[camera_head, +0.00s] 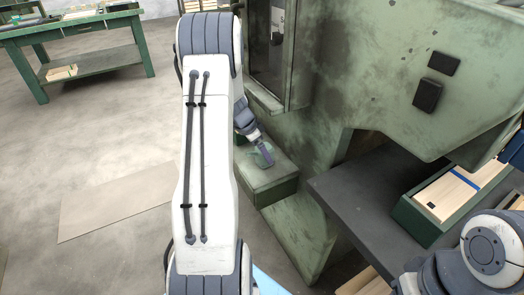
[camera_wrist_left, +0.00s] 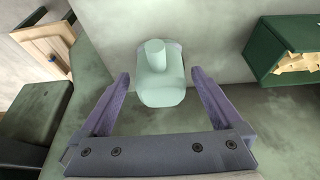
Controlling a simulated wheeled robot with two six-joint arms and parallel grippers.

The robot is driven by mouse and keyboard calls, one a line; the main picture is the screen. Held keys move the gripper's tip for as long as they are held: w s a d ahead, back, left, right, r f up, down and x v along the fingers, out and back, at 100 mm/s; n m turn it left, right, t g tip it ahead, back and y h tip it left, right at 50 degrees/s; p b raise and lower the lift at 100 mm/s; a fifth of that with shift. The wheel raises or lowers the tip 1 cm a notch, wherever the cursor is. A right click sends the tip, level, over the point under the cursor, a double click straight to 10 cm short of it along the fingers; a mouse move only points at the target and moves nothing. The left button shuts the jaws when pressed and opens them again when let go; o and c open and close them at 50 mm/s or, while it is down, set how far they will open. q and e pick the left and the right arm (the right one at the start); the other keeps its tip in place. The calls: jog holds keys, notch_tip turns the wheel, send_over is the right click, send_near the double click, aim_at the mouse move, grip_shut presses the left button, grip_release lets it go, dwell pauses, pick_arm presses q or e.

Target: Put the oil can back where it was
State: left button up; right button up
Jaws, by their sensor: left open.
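The oil can (camera_wrist_left: 162,87) is pale green with a short round neck. In the left wrist view it sits at the fingertips, between the two purple fingers. My left gripper (camera_wrist_left: 160,76) is open around it, with a gap visible on each side. In the head view my left gripper (camera_head: 264,151) is low over the green machine's ledge (camera_head: 272,186), and the oil can there is small and mostly hidden by it.
The large green machine (camera_head: 400,60) rises behind and to the right of the ledge. A green crate with wooden slats (camera_head: 418,222) lies on a dark table (camera_head: 355,195) at the right. A green workbench (camera_head: 85,38) stands at the far left.

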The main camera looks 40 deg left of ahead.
pick_arm(q)
jog(key=p+v, duration=0.1)
jog(key=v, duration=1)
jog(key=shift+s+r, duration=0.1)
jog(key=shift+r, duration=0.15)
